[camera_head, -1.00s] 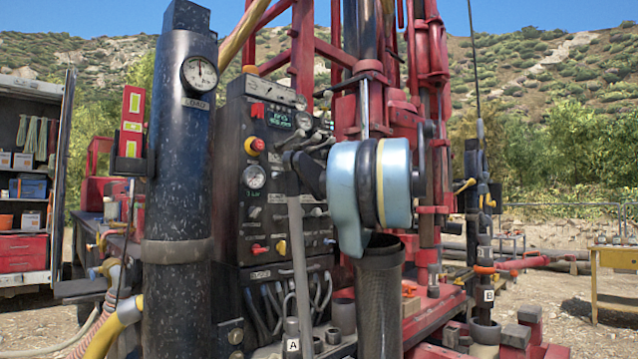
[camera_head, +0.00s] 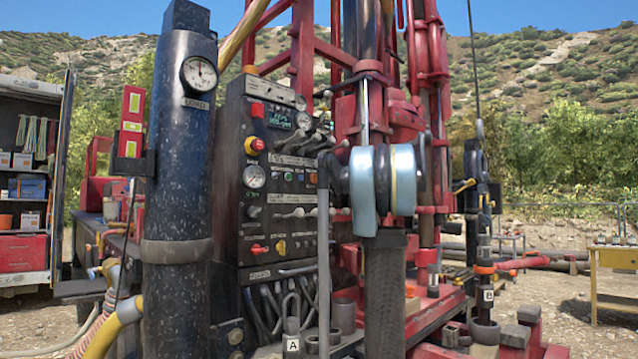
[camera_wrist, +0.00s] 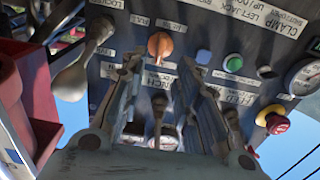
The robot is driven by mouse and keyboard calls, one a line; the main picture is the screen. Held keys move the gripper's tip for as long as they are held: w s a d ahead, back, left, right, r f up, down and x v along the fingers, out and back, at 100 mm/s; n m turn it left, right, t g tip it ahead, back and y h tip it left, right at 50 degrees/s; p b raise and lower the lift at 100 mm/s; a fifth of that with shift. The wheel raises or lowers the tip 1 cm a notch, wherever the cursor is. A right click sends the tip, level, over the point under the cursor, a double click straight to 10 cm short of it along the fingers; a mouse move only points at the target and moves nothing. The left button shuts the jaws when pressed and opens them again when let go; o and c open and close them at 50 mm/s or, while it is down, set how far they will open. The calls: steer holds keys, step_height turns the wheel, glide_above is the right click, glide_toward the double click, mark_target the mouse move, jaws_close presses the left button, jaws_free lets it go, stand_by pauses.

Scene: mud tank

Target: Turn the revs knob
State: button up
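In the wrist view, an orange knob (camera_wrist: 160,45) sits on the dark control panel, just beyond my fingertips. It looks like the revs knob, but its label is upside down and too small to read surely. My gripper (camera_wrist: 158,67) is open. Its two fingers stand apart on either side of the line to the knob, not touching it. A metal toggle lever (camera_wrist: 160,106) shows between the fingers. In the head view, the panel (camera_head: 245,215) stands left of my arm, and my fingers are too hidden to make out.
A green button (camera_wrist: 233,62), a blue button (camera_wrist: 203,56) and a red stop button (camera_wrist: 275,120) lie right of the orange knob in the wrist view. A large lever (camera_wrist: 85,60) is at left. A black cylinder (camera_head: 180,150) stands left of the panel in the head view.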

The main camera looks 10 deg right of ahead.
mark_target(319, 177)
steer(key=x, duration=0.8)
jaws_close()
